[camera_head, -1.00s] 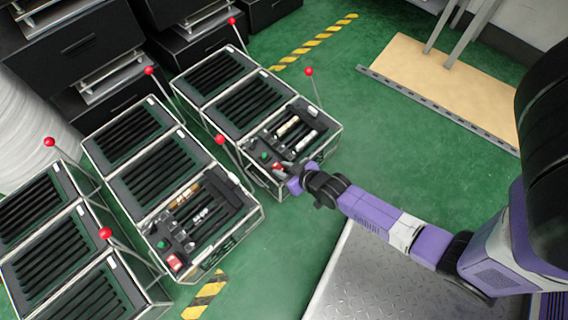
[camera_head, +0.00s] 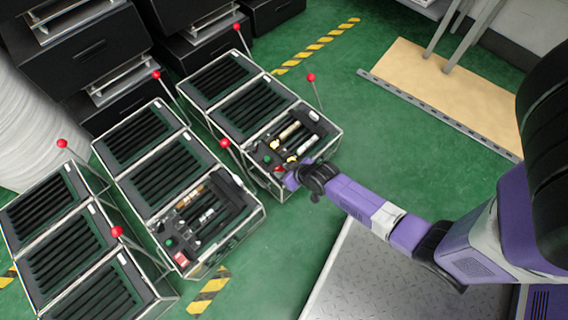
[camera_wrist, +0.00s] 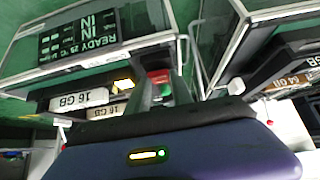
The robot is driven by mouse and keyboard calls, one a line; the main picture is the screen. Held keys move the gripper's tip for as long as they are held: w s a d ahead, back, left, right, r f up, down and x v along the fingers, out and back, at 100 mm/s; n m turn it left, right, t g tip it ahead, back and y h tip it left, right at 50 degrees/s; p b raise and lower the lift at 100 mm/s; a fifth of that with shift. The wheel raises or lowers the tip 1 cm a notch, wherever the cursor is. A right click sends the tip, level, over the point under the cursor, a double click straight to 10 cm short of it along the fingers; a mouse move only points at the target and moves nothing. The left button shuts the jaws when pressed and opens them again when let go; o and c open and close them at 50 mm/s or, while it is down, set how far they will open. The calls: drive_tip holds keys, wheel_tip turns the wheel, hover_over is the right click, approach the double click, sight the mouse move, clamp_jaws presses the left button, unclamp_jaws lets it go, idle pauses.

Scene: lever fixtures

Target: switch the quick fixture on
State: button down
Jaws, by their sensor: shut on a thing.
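Three rows of black, glass-sided lever fixtures stand on the floor; no label here tells me which is the quick one. My gripper (camera_head: 289,179) is at the near end of the right-hand fixture (camera_head: 262,177). In the wrist view my gripper (camera_wrist: 164,96) has its fingers around a small red part (camera_wrist: 159,77) with green below it, seemingly a switch. That red part also shows beside my gripper in the head view (camera_head: 280,170). Two module bars labelled 16 GB (camera_wrist: 80,99) lie beside it, with yellow at their ends. A display panel (camera_wrist: 84,37) reads READY. The fingertips' contact is partly hidden.
The middle fixture (camera_head: 256,223) has its own open bay with a red button (camera_head: 181,259). Thin levers with red balls (camera_head: 224,143) stick up between the rows. A tan board (camera_head: 440,90) lies at the back right. Green floor is clear right of the fixtures.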

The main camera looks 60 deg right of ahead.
drive_tip(key=c, duration=1.1)
unclamp_jaws()
drive_tip(key=shift+p+v, duration=2)
drive_tip(key=shift+v, duration=1.9)
